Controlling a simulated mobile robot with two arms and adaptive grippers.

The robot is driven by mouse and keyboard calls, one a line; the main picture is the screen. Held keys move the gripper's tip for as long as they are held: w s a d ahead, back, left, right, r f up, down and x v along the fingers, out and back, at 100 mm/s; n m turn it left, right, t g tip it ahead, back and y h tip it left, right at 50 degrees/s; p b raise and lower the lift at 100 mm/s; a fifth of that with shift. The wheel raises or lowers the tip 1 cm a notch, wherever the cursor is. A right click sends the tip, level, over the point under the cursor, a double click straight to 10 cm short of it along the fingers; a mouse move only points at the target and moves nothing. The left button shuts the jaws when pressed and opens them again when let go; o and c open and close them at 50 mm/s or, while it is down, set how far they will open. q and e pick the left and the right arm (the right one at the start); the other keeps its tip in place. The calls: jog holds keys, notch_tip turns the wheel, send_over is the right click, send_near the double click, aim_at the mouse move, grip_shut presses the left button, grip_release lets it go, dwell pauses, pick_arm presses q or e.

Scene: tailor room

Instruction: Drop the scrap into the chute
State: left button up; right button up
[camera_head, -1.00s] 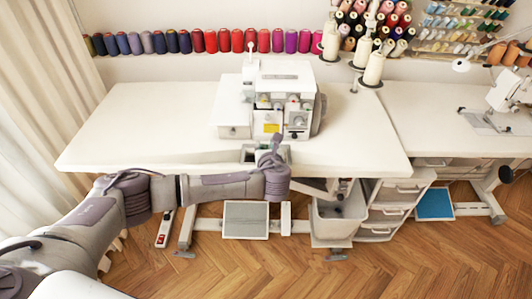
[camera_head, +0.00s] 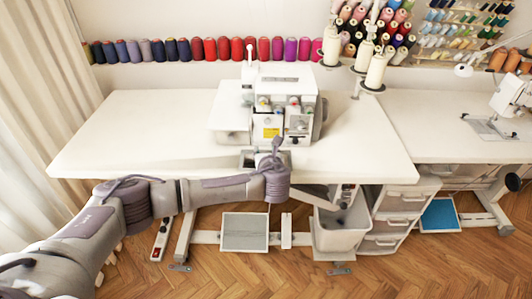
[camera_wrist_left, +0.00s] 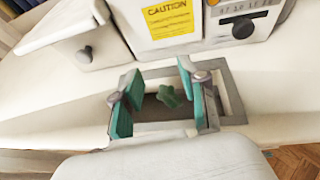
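The scrap (camera_wrist_left: 169,97) is a small dark green piece in the left wrist view. It shows between and beyond my left fingers, over the dark opening of the chute. I cannot tell whether it is falling or resting inside. The chute (camera_wrist_left: 233,100) is a grey-framed rectangular opening at the table's front edge. It also shows in the head view (camera_head: 247,160), partly hidden by my arm. My left gripper (camera_wrist_left: 160,100) is open above it, its two teal-padded fingers apart and touching nothing visible. In the head view the left gripper (camera_head: 274,152) is small. My right gripper is out of view.
A white overlock machine (camera_head: 283,95) stands on the table (camera_head: 130,130) just behind the chute. A grey bin (camera_head: 342,232) is under the table, beside a drawer unit (camera_head: 390,222). A foot pedal (camera_head: 244,232) is on the floor. The table's left part is clear.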

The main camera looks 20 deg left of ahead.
pick_arm(q)
jog(key=shift+o, duration=0.9)
jog(key=shift+s, duration=0.1)
jog(key=v, duration=1.2)
jog(key=shift+r, duration=0.1)
